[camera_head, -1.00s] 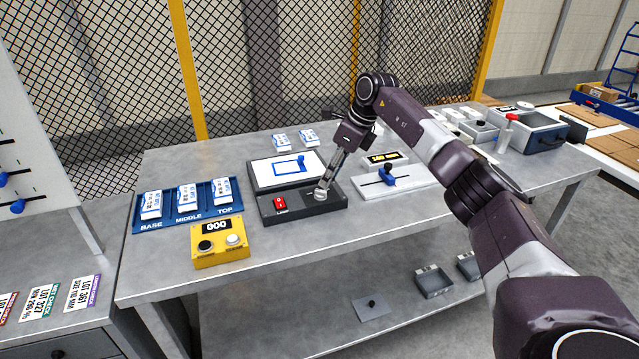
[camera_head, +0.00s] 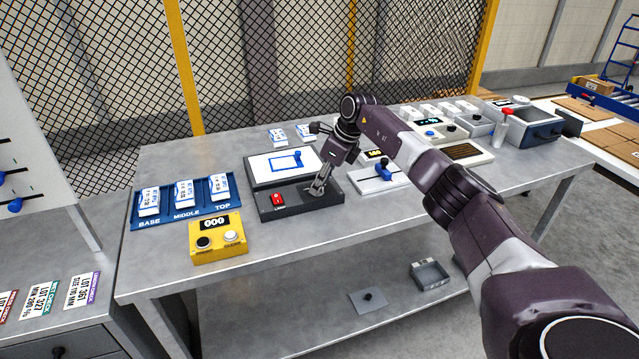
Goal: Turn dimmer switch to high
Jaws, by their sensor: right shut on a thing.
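A dark box (camera_head: 300,205) with a red switch (camera_head: 278,199) on its left stands in the middle of the table, in front of a lit white panel (camera_head: 287,167). My right gripper (camera_head: 318,190) points down at the right part of the box top. It is shut on the dimmer knob there, which the fingers mostly hide. The knob's exact turn position cannot be told. My left gripper is not in view.
A yellow counter box (camera_head: 217,240) and a blue tray (camera_head: 187,218) with white packs lie to the left. A white slide gauge (camera_head: 383,178) with a blue slider stands close to the right. Bare table lies in front of the dark box.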

